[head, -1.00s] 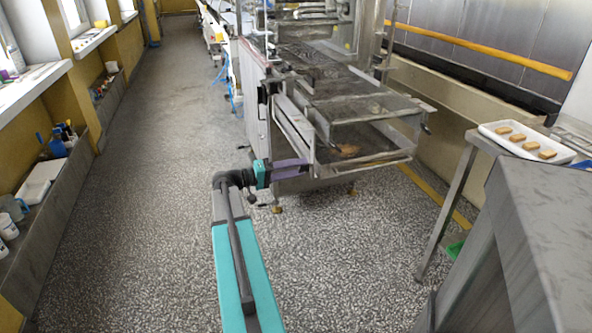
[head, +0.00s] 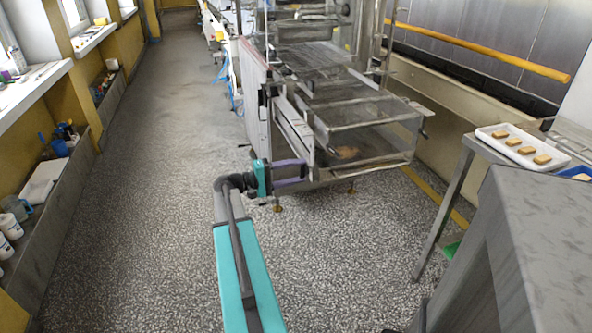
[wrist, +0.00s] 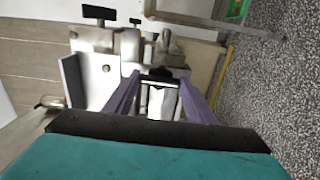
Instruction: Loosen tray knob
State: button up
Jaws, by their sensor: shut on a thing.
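The enrober machine (head: 355,110) stands ahead in the head view, with its metal frame and open tray section (head: 370,150) nearest me. My gripper (head: 305,172) is at the front left corner of that section, low on its frame. In the wrist view my gripper (wrist: 160,82) has its two purple fingers closed around a dark knob (wrist: 159,75), with a gap between the fingers lower down. A pale metal part shows between them below the knob. The knob itself is too small to make out in the head view.
Black handles (wrist: 99,12) and metal brackets lie just beyond the fingers in the wrist view. A white tray of biscuits (head: 525,146) sits on a metal table at right. A wall ledge with bottles runs along the left. The speckled floor between is clear.

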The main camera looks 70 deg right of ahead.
dwell(0.3)
jog(key=o, duration=1)
jog(key=shift+o, duration=0.2)
jog(key=shift+w+a, duration=0.1)
jog(key=shift+w, duration=0.05)
jog(key=v, duration=1.3)
jog(key=shift+w+a, duration=0.2)
